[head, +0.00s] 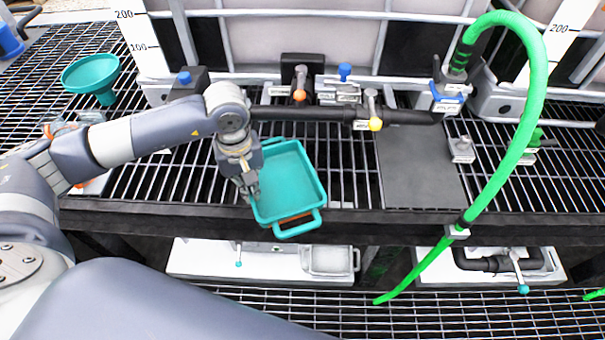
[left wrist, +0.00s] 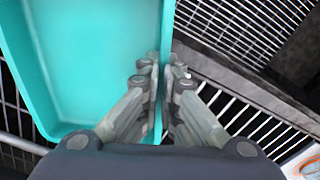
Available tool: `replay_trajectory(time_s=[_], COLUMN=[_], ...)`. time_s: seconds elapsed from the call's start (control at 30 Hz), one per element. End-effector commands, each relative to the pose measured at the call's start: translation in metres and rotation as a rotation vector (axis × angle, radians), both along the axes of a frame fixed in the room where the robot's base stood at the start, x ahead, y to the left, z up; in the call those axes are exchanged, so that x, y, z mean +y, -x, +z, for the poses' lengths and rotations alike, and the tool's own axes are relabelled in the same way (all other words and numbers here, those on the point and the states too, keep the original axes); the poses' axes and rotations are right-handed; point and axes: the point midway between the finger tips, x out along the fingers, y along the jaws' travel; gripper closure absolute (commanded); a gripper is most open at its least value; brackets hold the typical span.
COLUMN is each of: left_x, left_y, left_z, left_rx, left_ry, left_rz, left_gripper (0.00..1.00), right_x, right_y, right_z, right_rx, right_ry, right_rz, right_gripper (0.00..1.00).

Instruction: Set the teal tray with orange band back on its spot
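The teal tray (head: 290,177) with an orange band near its front handle is in the middle of the head view, empty, over the front part of the grating. It looks turned a little, and its front handle overlaps the rack's front edge. I cannot tell whether it touches the grating. My left gripper (head: 250,190) is at the tray's left wall. In the left wrist view, the fingers (left wrist: 166,75) close on the teal tray's wall (left wrist: 166,25), one inside and one outside. My right gripper is not in view.
A bare dark grey plate (head: 418,165) lies on the grating to the right. A black pipe with valves (head: 330,114) runs behind the tray. A green hose (head: 513,150) hangs down at right. A teal funnel (head: 92,75) stands at back left. A lower shelf shows below.

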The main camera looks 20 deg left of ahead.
Motion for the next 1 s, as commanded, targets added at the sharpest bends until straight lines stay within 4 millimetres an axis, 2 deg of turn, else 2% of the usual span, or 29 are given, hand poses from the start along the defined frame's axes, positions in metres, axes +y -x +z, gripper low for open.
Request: replay_trajectory(time_s=[0.03,0.3,0.5,0.73,0.9,1.0], left_x=[-0.009,-0.047,-0.068,-0.075,-0.075,-0.074], left_y=[-0.01,-0.059,-0.089,-0.098,-0.097,-0.097], left_z=[0.001,-0.006,-0.011,-0.016,-0.04,-0.048], left_rx=[-0.001,-0.001,-0.002,0.002,0.004,0.001], left_ry=[0.004,0.003,0.002,0.0,0.001,0.0], left_rz=[-0.002,-0.002,-0.002,-0.003,-0.001,-0.002], left_gripper=[1.0,1.0,1.0,1.0,1.0,1.0], right_x=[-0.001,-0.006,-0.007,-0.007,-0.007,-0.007], right_y=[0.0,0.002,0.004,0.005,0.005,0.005], right_z=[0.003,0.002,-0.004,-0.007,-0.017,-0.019], right_rx=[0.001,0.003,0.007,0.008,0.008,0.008], right_ry=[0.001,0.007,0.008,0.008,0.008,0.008], right_rz=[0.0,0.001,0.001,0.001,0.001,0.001], right_gripper=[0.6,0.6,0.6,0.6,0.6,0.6])
